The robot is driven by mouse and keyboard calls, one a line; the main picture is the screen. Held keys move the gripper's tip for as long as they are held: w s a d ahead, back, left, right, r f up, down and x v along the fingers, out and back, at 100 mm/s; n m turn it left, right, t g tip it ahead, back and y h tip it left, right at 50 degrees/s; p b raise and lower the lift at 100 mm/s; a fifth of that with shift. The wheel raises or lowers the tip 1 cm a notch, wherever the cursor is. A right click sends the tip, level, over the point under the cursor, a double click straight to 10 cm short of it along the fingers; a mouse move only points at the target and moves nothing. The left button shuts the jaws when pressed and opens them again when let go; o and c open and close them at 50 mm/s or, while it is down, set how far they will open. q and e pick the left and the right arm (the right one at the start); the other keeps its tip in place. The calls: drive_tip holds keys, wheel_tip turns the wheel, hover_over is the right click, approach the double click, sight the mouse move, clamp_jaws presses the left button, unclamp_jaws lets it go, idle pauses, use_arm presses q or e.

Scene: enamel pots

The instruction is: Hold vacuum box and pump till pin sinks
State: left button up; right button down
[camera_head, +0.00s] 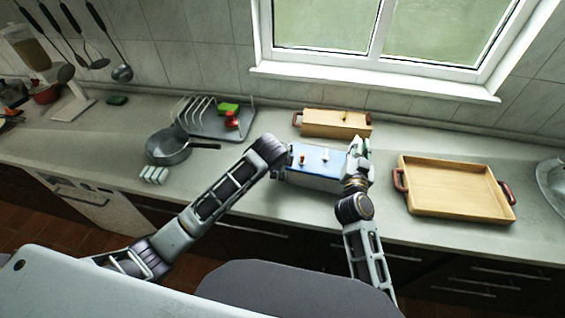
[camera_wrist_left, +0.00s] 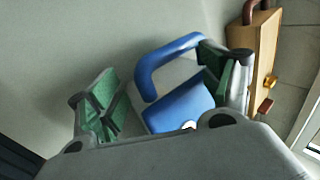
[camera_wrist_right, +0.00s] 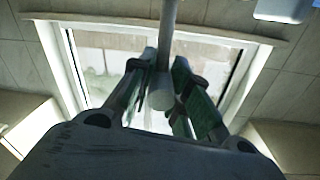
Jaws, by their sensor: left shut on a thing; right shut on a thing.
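The vacuum box (camera_head: 322,168) is a blue, flat-topped box on the counter, with a small orange-red pin (camera_head: 302,160) and a small white fitting (camera_head: 325,155) on top. My left gripper (camera_head: 284,160) is at its left end, shut on its blue handle, which shows between the fingers in the left wrist view (camera_wrist_left: 166,62). My right gripper (camera_head: 357,147) is at the box's right end. In the right wrist view its fingers are shut on a pale rod-like pump handle (camera_wrist_right: 161,92). My right gripper hides the pump in the head view.
A wooden box with a lid (camera_head: 333,124) stands behind the vacuum box. A wooden tray with red handles (camera_head: 455,190) lies to the right. A grey pan (camera_head: 168,147) and a dish rack (camera_head: 215,118) stand left. Bare counter lies between the rack and the wooden box.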

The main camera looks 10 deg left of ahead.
drive_tip(key=shift+f, duration=0.45)
idle(0.3)
drive_tip(key=shift+f, duration=2.1)
drive_tip(key=shift+r, duration=2.4)
drive_tip(key=shift+f, duration=2.55)
drive_tip(key=shift+r, duration=0.1)
